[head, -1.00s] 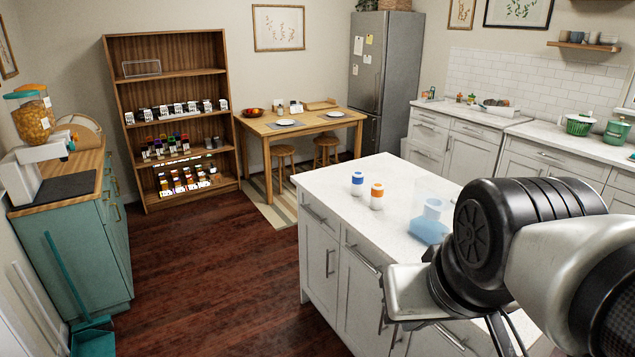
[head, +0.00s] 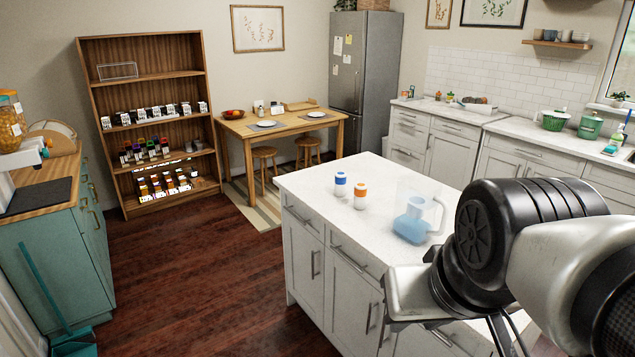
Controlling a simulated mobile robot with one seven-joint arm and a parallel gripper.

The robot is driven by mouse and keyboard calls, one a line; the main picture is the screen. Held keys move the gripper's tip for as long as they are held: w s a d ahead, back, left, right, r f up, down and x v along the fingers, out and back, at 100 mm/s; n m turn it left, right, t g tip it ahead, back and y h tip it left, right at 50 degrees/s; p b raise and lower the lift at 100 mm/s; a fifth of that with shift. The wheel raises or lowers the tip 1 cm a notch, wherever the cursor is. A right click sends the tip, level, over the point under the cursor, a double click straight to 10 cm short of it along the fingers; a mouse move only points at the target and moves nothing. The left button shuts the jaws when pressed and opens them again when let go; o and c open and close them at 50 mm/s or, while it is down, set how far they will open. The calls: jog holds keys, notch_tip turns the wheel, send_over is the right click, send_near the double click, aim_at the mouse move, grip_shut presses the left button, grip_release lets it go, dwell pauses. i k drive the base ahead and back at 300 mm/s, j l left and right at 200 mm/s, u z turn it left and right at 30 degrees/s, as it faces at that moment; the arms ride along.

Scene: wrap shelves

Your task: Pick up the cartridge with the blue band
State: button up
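The cartridge with the blue band (head: 340,184) stands upright on the white top of the kitchen island (head: 315,185), near its far left part. A similar cartridge with an orange band (head: 360,196) stands just to its right, a small gap apart. My arm reaches in from the right over the near part of the island, well short of both cartridges. The fingertips of my gripper are not clearly visible, so its opening does not show.
A clear pitcher with blue liquid (head: 413,225) stands on the island right of the cartridges. Wooden shelves (head: 150,75) with small goods stand at the back left. A teal cabinet (head: 50,240) is at left. The wooden floor (head: 210,290) between is clear.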

aim_at(340, 177)
jog(key=i+j+z, duration=0.4)
jog(key=i+j, duration=0.2)
jog(key=i+j+z, duration=0.15)
jog(key=i+j, duration=0.2)
jog(key=i+j+z, duration=0.2)
jog(key=j, duration=0.25)
jog(key=i+j+z, duration=0.2)
jog(key=j, duration=0.3)
jog(key=i+j+z, duration=0.2)
jog(key=i+j, duration=0.15)
jog(key=j, duration=0.15)
jog(key=i+j+z, duration=0.15)
jog(key=j, duration=0.35)
jog(key=i+j+z, duration=0.2)
jog(key=j, duration=0.35)
